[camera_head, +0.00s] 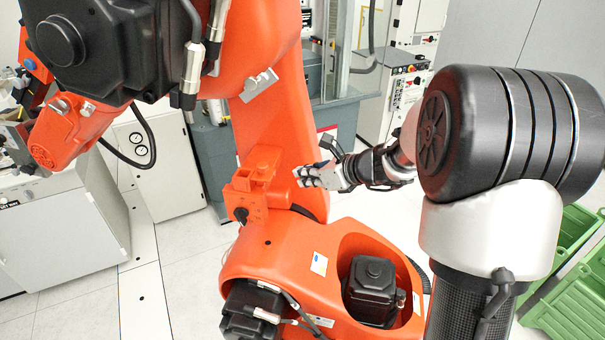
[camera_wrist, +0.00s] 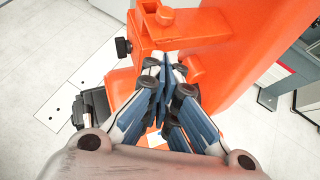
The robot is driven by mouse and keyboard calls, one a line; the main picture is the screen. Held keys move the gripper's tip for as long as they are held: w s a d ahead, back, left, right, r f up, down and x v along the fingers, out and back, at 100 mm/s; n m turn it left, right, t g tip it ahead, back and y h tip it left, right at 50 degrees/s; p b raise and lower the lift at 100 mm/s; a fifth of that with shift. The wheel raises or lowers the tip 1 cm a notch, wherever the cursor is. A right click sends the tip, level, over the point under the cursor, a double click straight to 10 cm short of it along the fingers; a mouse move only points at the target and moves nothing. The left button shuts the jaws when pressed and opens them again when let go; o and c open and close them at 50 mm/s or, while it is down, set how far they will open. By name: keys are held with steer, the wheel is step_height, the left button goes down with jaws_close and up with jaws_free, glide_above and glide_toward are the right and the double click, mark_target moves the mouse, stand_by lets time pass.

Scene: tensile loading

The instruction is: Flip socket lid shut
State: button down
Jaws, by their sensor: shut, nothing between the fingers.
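The orange socket housing (camera_head: 252,203) sits on the side of a large orange industrial robot arm. An upright orange part (camera_head: 264,158), which looks like its raised lid, stands at its top; the lid's exact angle is hard to tell. In the wrist view the orange housing (camera_wrist: 182,27) fills the upper middle, with a black connector (camera_wrist: 123,47) at its left. My gripper (camera_head: 299,176) is to the right of the socket in the head view. In the wrist view my gripper (camera_wrist: 165,62) is shut and empty, its tips close to the housing's near edge. Contact cannot be told.
The orange robot's link (camera_head: 283,110) rises beside the socket, and its wide base (camera_head: 310,275) lies below. Green crates (camera_head: 570,300) stand at the lower right. A grey cabinet (camera_head: 335,125) stands behind. Pale floor (camera_head: 185,260) is open at the left.

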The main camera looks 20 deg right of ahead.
glide_toward(255, 178)
steer(key=d+f, duration=0.3)
steer(key=shift+w+a+r+p, duration=0.1)
steer(key=shift+w+a+p, duration=0.2)
steer(key=shift+w, duration=0.3)
steer(key=shift+w+a+p, duration=0.3)
steer(key=shift+w+a, duration=0.05)
steer(key=shift+w, duration=0.3)
steer(key=shift+w+a+r+p, duration=0.1)
steer(key=shift+w+a+p, duration=0.2)
steer(key=shift+w, duration=0.3)
steer(key=w+a, duration=0.1)
steer(key=a, duration=0.1)
steer(key=w+a+b, duration=0.1)
steer(key=a, duration=0.1)
steer(key=w+a, duration=0.1)
steer(key=a, duration=0.1)
steer(key=shift+w+f, duration=0.1)
steer(key=shift+d, duration=0.1)
